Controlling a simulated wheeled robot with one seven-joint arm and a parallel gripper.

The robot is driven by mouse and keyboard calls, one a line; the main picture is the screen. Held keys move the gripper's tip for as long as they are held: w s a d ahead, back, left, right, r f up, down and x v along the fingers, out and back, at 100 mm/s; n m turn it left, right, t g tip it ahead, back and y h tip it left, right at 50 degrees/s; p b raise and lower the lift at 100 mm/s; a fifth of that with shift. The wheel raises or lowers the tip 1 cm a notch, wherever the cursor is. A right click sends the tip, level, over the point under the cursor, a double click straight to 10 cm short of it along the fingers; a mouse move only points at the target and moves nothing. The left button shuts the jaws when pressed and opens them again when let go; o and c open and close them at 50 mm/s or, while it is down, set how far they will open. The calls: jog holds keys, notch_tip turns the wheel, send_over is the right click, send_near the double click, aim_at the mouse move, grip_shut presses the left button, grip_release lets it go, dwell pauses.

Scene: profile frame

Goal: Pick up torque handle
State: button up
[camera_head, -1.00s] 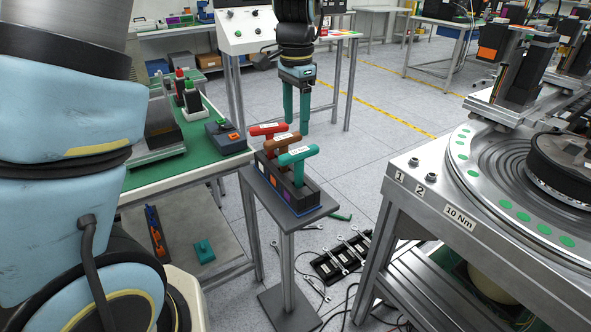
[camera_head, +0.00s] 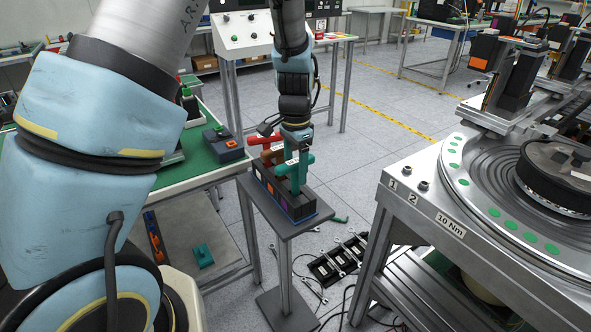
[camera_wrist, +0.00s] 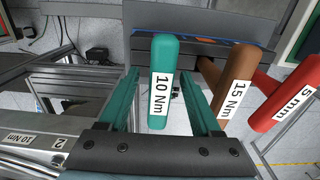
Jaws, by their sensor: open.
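Three T-shaped handles stand in a dark holder (camera_head: 284,203) on a small grey pedestal. The teal handle (camera_wrist: 165,60), labelled 10 Nm, lies between the fingers of my gripper (camera_wrist: 163,80) in the wrist view. My gripper is open, with one teal finger on each side of the handle. In the head view my gripper (camera_head: 297,172) points down at the teal handle's place and partly hides it. The brown handle (camera_wrist: 236,80), labelled 15 Nm, is just right of the right finger.
A metal machine table (camera_head: 400,205) marked 1, 2 and 10 Nm stands to the right. A green-topped bench (camera_head: 205,165) with a small box stands to the left. Wrenches on a black tray (camera_head: 338,258) lie on the floor. Open floor lies behind the pedestal.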

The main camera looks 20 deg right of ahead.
jog(key=shift+c, duration=0.2)
grip_shut()
dwell(0.3)
